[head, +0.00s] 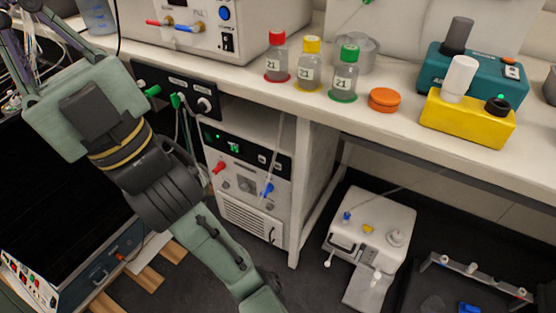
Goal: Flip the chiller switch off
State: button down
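A white chiller-like unit (245,185) stands on the floor under the bench, with a lit green display, red and blue fittings and a vent grille. Small controls sit on its front, but I cannot tell which is its power switch or how it is set.
A black panel (206,104) with green plugs and a knob hangs under the bench edge. Several bottles with coloured caps, an orange lid (384,100), and teal and yellow devices (467,118) stand on the bench. A white pump-like device (372,235) is on the floor.

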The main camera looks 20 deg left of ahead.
aim_at(208, 137)
jog(key=i+j+u, duration=0.15)
jog(key=j+u, duration=0.2)
jog(key=i+j+u, duration=0.45)
jog(key=u, duration=0.25)
